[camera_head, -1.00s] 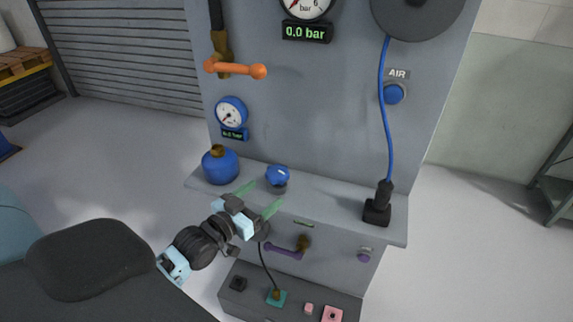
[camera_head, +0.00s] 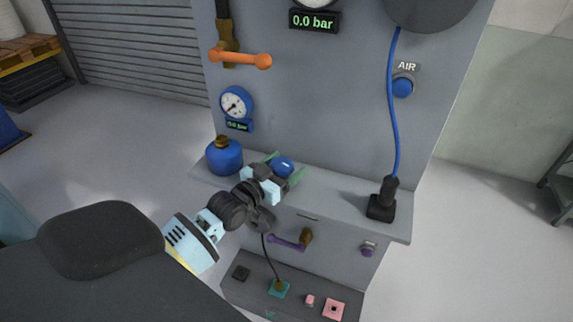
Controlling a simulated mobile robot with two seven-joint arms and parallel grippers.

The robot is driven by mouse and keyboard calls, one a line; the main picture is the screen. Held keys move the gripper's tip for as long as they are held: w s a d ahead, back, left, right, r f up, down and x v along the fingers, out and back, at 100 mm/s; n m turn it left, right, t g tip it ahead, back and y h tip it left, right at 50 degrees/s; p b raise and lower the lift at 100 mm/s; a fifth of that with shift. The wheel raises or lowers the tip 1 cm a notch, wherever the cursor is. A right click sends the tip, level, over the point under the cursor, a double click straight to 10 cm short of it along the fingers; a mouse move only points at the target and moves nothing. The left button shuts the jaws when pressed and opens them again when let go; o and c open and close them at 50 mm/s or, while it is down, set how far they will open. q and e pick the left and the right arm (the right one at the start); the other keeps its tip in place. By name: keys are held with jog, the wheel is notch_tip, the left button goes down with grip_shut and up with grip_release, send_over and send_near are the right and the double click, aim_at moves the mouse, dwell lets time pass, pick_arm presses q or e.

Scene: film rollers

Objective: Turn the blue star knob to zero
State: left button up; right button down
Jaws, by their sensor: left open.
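The blue star knob (camera_head: 284,165) sits on the grey shelf, right of a blue round canister. My left gripper (camera_head: 285,168) is open, with its green fingertips on either side of the knob. The gripper body hides the knob's lower part, and I cannot tell whether the fingers touch it. A blue-rimmed dial gauge (camera_head: 236,103) is on the panel above, with a small display under it that is too small to read surely. My right gripper does not show.
The blue canister (camera_head: 224,156) stands close left of the gripper. An orange-handled lever (camera_head: 240,59) is above. A black plug-like block (camera_head: 381,204) with a blue hose stands at the shelf's right. A purple lever (camera_head: 288,242) is below. The middle right of the shelf (camera_head: 335,186) is clear.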

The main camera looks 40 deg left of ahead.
pick_arm(q)
jog(key=shift+w+d, duration=0.1)
jog(key=shift+w, duration=0.35)
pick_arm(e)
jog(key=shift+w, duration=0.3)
